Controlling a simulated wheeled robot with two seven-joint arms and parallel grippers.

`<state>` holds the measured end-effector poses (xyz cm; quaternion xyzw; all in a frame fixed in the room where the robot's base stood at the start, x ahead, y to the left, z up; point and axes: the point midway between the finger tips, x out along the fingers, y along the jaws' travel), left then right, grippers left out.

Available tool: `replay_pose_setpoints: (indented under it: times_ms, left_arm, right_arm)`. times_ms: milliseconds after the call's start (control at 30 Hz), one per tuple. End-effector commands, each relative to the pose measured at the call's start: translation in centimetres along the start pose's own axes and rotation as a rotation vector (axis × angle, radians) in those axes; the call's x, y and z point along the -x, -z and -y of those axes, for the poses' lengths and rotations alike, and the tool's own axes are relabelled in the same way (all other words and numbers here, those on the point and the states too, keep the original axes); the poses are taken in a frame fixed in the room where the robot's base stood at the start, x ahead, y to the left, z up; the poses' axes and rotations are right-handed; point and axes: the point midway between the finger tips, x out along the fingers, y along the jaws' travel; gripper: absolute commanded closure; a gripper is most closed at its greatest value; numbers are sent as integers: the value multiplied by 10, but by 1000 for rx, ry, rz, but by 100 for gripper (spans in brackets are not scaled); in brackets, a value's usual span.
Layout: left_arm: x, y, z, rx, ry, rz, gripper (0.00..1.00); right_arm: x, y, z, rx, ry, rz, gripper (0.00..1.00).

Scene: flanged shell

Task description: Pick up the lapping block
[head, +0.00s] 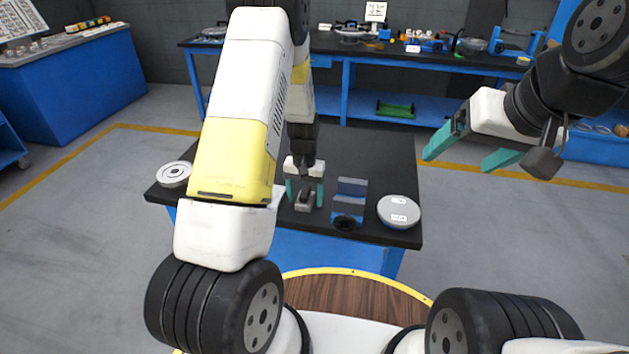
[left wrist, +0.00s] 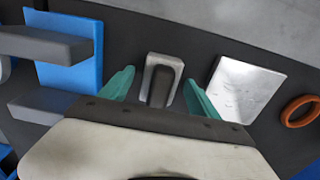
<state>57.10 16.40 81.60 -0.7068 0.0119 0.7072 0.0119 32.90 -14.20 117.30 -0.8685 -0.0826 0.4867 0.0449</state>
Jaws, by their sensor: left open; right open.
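The lapping block, a small light grey block with a dark grip on top (head: 303,204), sits on the black-topped table (head: 375,160). In the left wrist view the block (left wrist: 164,64) lies between the fingers and slightly ahead of them, with a gap on each side. My left gripper (head: 305,191) is open, pointing down over the block; its teal fingers also show in the left wrist view (left wrist: 158,90). My right gripper (head: 462,158) is open and empty, raised to the right of the table.
A flanged round part (head: 174,174) is at the left. The left wrist view shows a silver plate (left wrist: 235,88) and an orange ring (left wrist: 299,111).

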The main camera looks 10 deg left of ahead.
Motion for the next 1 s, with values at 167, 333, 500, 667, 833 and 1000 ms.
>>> replay_pose_setpoints:
  times_ms: [167, 333, 500, 667, 833, 1000]
  left_arm:
    - [-4, 0, 0, -1, 0, -1, 29]
    - [-3, 0, 0, 0, 0, -1, 43]
    - [-3, 0, 0, 0, 0, -1, 76]
    - [-3, 0, 0, -1, 0, -1, 100]
    - [-3, 0, 0, -1, 0, -1, 100]
    - [0, 1, 0, -1, 0, -3, 100]
  right_arm:
    - [0, 0, 0, 0, 0, 0, 19]
    - [0, 0, 0, 0, 0, 0, 19]
    - [0, 0, 0, 0, 0, 0, 19]
    - [0, 0, 0, 0, 0, 0, 19]
    - [0, 0, 0, 0, 0, 0, 19]
    - [0, 0, 0, 0, 0, 0, 19]
